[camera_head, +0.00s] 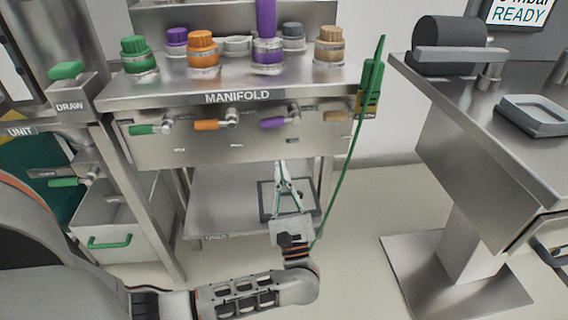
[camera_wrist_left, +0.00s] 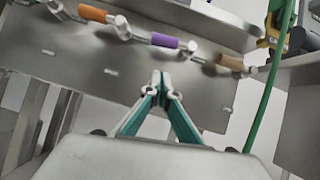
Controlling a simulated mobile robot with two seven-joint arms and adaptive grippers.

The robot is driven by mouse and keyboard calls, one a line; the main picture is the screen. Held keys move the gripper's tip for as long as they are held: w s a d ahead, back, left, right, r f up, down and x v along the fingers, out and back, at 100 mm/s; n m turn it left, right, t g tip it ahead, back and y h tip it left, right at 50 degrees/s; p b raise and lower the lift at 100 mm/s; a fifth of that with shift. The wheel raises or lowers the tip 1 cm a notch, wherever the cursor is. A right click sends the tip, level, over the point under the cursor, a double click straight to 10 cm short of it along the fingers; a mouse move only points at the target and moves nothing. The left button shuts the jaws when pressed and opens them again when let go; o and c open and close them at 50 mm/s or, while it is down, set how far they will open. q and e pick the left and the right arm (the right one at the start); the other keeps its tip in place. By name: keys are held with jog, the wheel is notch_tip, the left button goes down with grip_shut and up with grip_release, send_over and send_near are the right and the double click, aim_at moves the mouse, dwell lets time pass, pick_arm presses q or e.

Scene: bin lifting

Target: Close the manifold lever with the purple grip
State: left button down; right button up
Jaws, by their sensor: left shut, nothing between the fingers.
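The manifold lever with the purple grip (camera_head: 273,123) is on the steel front panel under the MANIFOLD label. Its grip points left from a metal valve body, lying nearly level. It also shows in the left wrist view (camera_wrist_left: 164,40), just above the fingertips in the picture. My left gripper (camera_head: 281,165) is below the panel's lower edge in the head view, pointing up toward it. Its fingers (camera_wrist_left: 160,80) meet at the tips, shut and empty, apart from the lever. My right gripper is not in view.
Green (camera_head: 143,129), orange (camera_head: 207,125) and tan (camera_head: 336,117) levers share the panel. A green hose (camera_head: 346,165) hangs at its right end, near my left arm. Capped bottles, including an orange-capped one (camera_head: 202,49), stand on the shelf above. A steel bench (camera_head: 470,120) stands right.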

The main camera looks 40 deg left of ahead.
aim_at(281, 121)
pick_arm(q)
jog(key=w+a+r, duration=0.2)
jog(key=a+r, duration=0.1)
jog(key=r, duration=0.3)
jog(key=shift+a, duration=0.4)
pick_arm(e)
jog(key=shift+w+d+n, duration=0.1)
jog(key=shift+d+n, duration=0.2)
pick_arm(q)
jog(key=shift+w+r, duration=0.1)
